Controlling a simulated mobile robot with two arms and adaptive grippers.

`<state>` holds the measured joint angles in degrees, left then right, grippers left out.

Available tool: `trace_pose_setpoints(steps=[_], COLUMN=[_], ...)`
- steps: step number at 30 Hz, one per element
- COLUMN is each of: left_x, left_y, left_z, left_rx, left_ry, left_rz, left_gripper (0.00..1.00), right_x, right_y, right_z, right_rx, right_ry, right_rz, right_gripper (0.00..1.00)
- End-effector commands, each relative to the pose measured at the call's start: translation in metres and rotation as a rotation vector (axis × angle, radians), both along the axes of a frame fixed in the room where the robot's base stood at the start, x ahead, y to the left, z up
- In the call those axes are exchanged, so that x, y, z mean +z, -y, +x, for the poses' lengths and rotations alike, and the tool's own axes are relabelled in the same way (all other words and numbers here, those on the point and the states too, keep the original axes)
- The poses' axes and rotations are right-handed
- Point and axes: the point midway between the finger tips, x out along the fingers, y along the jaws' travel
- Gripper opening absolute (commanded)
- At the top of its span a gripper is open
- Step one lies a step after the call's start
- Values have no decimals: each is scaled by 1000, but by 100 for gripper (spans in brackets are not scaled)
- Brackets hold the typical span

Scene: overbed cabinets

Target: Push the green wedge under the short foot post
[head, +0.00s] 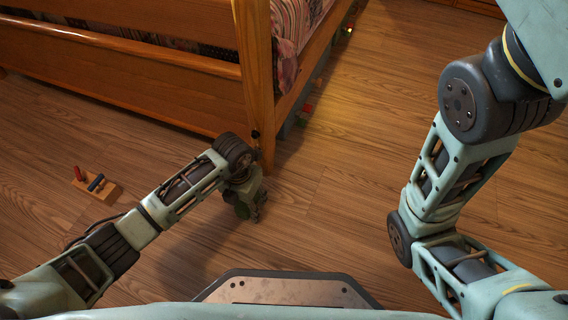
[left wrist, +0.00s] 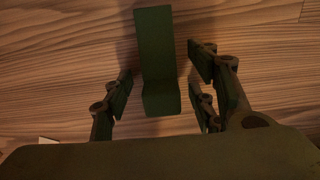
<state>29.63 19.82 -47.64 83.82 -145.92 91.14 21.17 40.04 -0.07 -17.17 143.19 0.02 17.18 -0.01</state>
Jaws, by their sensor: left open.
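The green wedge (left wrist: 158,60) lies on the wood floor in the left wrist view, between the open fingers of my left gripper (left wrist: 162,88). Floor shows on both sides of it, so the fingers look apart from it. In the head view, my left gripper (head: 248,202) is low over the floor, just in front of the bed's corner foot post (head: 255,75). There I cannot make out the wedge, and my arm partly covers the post's bottom. Whether a gap lies under the post cannot be told. My right arm shows, but its gripper does not.
The wooden bed's footboard (head: 130,75) runs left from the post, and its side rail (head: 305,65) runs back to the right. Small coloured items (head: 307,110) sit by the rail. The floor right is clear.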

Motion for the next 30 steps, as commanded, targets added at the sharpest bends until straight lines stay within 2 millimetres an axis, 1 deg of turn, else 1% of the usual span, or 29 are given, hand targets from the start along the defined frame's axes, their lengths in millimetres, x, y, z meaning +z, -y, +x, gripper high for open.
trace_pose_setpoints(steps=[1,3,4,6,15,17,23,30], left_x=[3,4,16,32,91,90,105,131], left_y=[-2,-6,-5,-5,-5,8,41,79], left_z=[-5,-17,-13,-13,-16,-24,-42,-57], left_rx=[0,-1,-1,-1,-5,6,46,122], left_ry=[1,-3,2,1,-5,-40,-113,-186], left_rz=[-1,-1,-2,1,2,-60,-231,-431], left_gripper=[53,53,53,53,53,53,53,53], right_x=[5,12,20,32,75,84,114,150], right_y=[0,0,0,0,0,0,0,0], right_z=[0,0,-1,-1,-1,-1,-1,-1], right_rx=[0,0,0,0,0,0,0,0], right_ry=[1,1,1,1,2,2,2,2], right_rz=[-1,-1,-1,-1,-1,-1,-1,-1], right_gripper=[40,40,40,40,40,40,40,40])
